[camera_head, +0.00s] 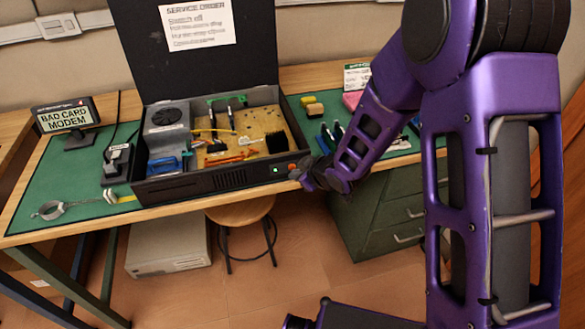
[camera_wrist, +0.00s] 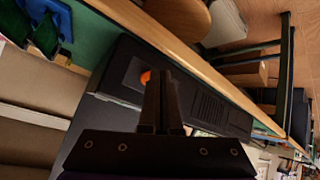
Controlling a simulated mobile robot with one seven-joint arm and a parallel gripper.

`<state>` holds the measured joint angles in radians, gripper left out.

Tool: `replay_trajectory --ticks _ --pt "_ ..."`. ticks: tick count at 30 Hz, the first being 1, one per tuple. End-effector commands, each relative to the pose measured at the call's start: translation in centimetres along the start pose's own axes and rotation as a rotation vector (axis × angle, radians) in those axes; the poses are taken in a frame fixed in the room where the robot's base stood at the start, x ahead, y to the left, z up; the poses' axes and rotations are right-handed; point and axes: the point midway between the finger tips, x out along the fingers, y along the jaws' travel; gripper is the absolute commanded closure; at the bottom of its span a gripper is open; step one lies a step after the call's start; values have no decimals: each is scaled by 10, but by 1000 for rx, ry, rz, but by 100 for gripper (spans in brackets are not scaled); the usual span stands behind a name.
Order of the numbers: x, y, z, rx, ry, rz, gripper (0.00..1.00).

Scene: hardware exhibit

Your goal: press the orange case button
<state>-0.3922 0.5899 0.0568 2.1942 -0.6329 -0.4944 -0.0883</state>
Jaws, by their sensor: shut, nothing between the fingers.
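The orange case button (camera_head: 292,166) sits at the right end of the front panel of the open black computer case (camera_head: 215,182), beside a small green light (camera_head: 275,170). My gripper (camera_head: 299,175) is at the right end of the front panel, very close to the button. It also shows in the wrist view (camera_wrist: 159,74), with its fingers shut together and nothing between them. I cannot tell whether the fingertips touch the button.
The case lid stands open with a service order sheet (camera_head: 197,23) on it. A "BAD CARD MODEM" display (camera_head: 67,117) and a wrist strap (camera_head: 48,210) are on the left of the green mat. Tools lie right of the case. A stool (camera_head: 240,210) stands below.

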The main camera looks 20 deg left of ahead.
Motion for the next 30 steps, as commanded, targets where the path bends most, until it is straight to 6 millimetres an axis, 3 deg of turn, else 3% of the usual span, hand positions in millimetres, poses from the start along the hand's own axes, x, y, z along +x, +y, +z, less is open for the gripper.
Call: replay_trajectory --ticks 30 --pt "6 5 -5 0 1 1 100"
